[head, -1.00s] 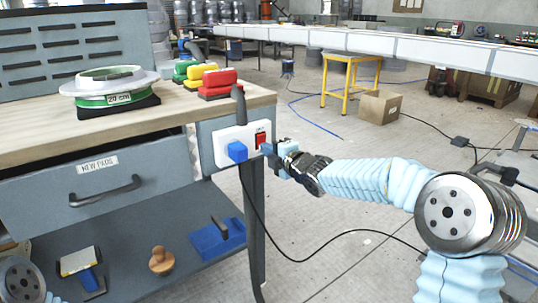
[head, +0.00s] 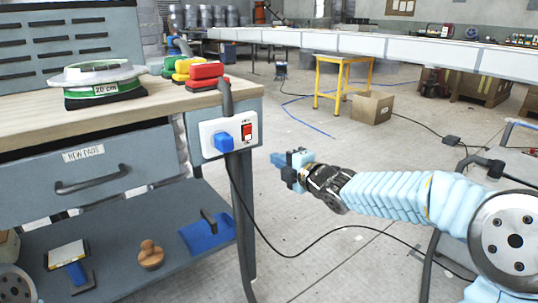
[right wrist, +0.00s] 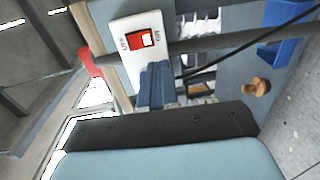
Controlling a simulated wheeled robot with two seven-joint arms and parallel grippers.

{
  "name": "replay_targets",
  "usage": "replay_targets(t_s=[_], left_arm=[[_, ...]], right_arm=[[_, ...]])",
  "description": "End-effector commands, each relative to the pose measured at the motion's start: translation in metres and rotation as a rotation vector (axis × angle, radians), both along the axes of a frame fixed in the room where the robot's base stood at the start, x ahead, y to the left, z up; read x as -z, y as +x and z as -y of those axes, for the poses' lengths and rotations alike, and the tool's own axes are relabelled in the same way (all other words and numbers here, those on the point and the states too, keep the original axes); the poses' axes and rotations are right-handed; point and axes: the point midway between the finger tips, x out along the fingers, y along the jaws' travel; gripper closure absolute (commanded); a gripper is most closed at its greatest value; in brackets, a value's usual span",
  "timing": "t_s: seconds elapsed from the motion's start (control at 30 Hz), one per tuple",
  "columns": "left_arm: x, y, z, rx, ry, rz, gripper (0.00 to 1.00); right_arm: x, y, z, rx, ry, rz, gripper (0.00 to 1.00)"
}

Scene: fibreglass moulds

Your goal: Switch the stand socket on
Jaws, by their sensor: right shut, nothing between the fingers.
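The stand socket (head: 207,139) is a white plate on the bench's end panel. A blue plug (head: 222,142) sits in it, with a red rocker switch (head: 247,131) to its right. In the right wrist view the switch (right wrist: 135,42) lies between small OFF and ON marks, with a bright patch towards the ON side. My right gripper (head: 276,160) is shut and empty, apart from the socket, to its right and slightly lower. My left gripper is out of view.
A black cable (head: 262,235) runs from the plug down and across the floor. The floor right of the bench is open, with a yellow stool (head: 340,82) and a carton (head: 372,107) further back.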

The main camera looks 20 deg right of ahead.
Motion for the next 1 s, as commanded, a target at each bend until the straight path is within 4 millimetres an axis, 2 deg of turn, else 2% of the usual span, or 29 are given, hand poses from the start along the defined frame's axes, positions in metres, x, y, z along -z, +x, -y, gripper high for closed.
replay_targets(t_s=[0.1, 0.23, 0.77, 0.87, 0.97, 1.0], left_arm=[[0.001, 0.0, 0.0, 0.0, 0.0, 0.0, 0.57], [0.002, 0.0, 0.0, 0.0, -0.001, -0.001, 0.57], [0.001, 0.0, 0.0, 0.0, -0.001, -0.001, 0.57], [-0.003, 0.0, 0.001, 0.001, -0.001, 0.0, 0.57], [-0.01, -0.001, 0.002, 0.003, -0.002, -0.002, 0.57], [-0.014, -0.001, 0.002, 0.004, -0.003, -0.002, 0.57]], right_arm=[[0.002, -0.015, 0.006, 0.001, 0.0, 0.0, 1.0], [0.003, -0.022, 0.008, 0.0, -0.001, 0.0, 1.0], [0.006, -0.023, 0.008, 0.0, 0.008, -0.009, 1.0], [0.03, -0.02, 0.003, 0.008, 0.08, -0.086, 1.0], [0.085, -0.018, -0.008, 0.043, 0.25, -0.266, 1.0], [0.115, -0.02, -0.014, 0.072, 0.342, -0.365, 1.0]])
